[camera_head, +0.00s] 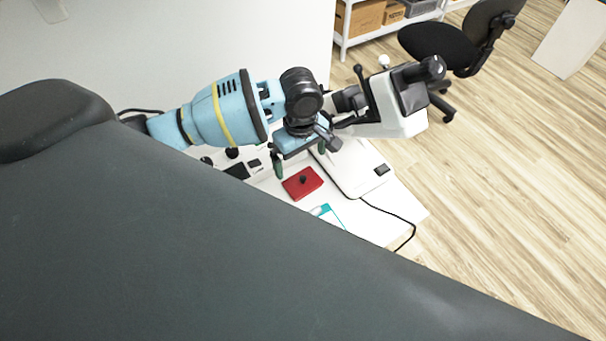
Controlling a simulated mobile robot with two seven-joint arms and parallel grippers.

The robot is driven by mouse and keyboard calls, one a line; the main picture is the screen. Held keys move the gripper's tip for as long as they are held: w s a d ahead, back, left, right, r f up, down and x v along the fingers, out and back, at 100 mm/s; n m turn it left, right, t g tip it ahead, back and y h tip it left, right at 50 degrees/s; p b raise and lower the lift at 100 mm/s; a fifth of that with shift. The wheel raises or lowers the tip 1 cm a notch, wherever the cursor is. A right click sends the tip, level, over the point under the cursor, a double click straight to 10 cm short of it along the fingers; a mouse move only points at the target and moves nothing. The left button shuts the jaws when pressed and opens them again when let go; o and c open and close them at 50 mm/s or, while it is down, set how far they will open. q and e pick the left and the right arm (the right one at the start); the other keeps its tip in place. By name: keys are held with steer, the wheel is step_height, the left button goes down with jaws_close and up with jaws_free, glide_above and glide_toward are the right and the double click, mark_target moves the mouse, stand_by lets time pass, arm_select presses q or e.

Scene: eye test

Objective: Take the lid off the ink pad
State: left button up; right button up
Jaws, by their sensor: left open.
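A red flat box with a black knob on top, which looks like the ink pad with its lid on (302,184), lies on the white table (385,222). My left gripper (300,162) is open, with its green-tipped fingers apart. In this view it shows just above and behind the red box, with nothing visible between the fingers. I cannot tell its exact height above the table. The seam between lid and pad is too small to make out. My right gripper is not in view.
A white microscope (400,115) stands close on the right, its cable (398,215) running over the table edge. A teal-and-white item (326,213) lies in front of the red box. Small dark items (238,171) lie left. A large dark surface hides the table's front.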

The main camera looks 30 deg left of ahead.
mark_target(303, 177)
arm_select(q)
steer(key=shift+s+f, duration=0.15)
steer(key=shift+f, duration=1.4)
steer(key=shift+w+d+f+b, duration=0.1)
steer(key=shift+f+b, duration=0.25)
steer(key=shift+f, duration=0.85)
steer(key=shift+w+d+f+b, duration=0.1)
steer(key=shift+f+b, duration=0.2)
steer(key=shift+f, duration=0.85)
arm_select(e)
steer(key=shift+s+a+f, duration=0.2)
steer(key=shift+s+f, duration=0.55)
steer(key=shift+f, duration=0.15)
arm_select(q)
steer(key=c, duration=0.8)
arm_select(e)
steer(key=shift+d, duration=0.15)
arm_select(q)
steer(key=shift+r, duration=0.15)
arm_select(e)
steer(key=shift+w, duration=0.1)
